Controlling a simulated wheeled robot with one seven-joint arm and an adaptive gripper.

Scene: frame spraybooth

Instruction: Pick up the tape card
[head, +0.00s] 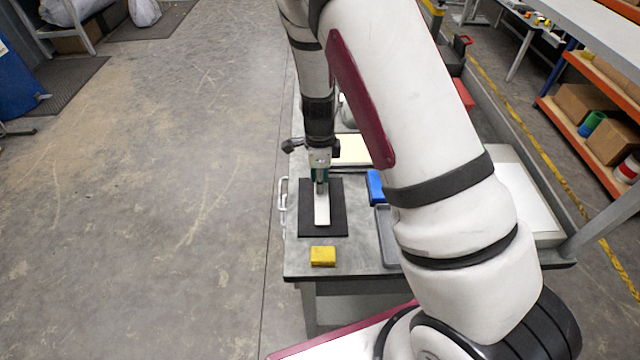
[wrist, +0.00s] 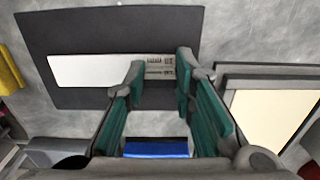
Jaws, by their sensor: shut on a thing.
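The tape card (head: 322,209) is a long pale strip over a black mat (head: 337,230). In the wrist view the tape card (wrist: 90,70) shows a blank white left part and dark print near its right end. My gripper (head: 320,186) points down at the card's far end and is shut on it. In the wrist view my gripper's teal-padded fingers (wrist: 160,75) stand on either side of the printed part and hide some of the card. I cannot tell whether the card is clear of the mat (wrist: 110,28).
A yellow block (head: 323,256) lies at the table's near edge. A blue object (head: 375,186) and a grey tray (head: 385,236) are right of the mat. A cream panel (head: 353,149) lies beyond it. My arm hides much of the table's right side.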

